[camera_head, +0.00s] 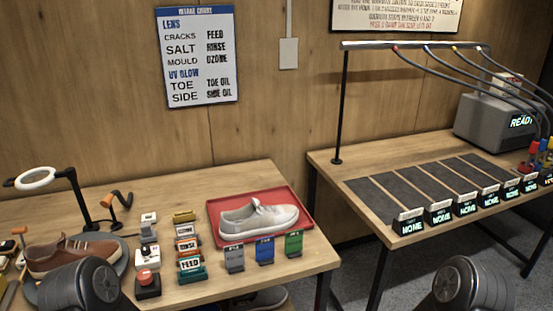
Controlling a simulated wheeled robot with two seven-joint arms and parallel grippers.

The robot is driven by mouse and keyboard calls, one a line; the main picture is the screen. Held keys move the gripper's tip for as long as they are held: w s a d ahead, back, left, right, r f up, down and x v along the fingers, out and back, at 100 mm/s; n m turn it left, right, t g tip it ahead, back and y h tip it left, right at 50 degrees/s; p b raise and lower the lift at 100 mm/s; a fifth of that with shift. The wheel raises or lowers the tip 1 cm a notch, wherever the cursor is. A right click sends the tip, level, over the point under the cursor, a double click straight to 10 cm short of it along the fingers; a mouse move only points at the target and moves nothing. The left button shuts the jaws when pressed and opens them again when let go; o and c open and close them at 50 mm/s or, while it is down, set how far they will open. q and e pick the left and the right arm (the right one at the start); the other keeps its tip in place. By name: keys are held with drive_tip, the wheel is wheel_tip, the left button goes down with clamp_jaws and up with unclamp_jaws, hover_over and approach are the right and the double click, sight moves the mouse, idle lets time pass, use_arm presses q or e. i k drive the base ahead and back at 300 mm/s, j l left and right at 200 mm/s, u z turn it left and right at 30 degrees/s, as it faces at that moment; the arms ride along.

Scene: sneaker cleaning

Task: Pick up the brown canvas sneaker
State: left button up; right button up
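A brown sneaker (72,252) with a pale sole sits at the left end of the left table. It rests on a dark grey round plate (122,262), under a ring lamp. My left arm's dark joint covers part of the plate and comes close to the sneaker's lower edge in the picture. Only dark rounded links of my two arms show, at the bottom left and bottom right. Neither gripper's fingers are in view.
A ring lamp (36,179) on a black stand rises behind the sneaker. A red tray (297,206) holds a light grey sneaker (258,217). Small blocks and a red button box (147,284) crowd the middle. The right table (330,170) has dark lanes and a grey machine (490,121).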

sight(40, 259)
drive_tip(key=u, duration=1.4)
drive_tip(key=j+z, duration=0.1)
drive_tip(key=z, duration=0.35)
drive_tip(key=i+j+z, duration=0.1)
drive_tip(key=z, duration=0.35)
drive_tip(key=j+z, duration=0.2)
drive_tip(key=z, duration=0.25)
drive_tip(key=j+z, duration=0.3)
drive_tip(key=j, duration=0.5)
drive_tip(key=k+j+z, duration=0.1)
drive_tip(key=j+z, duration=0.25)
drive_tip(key=j, duration=0.4)
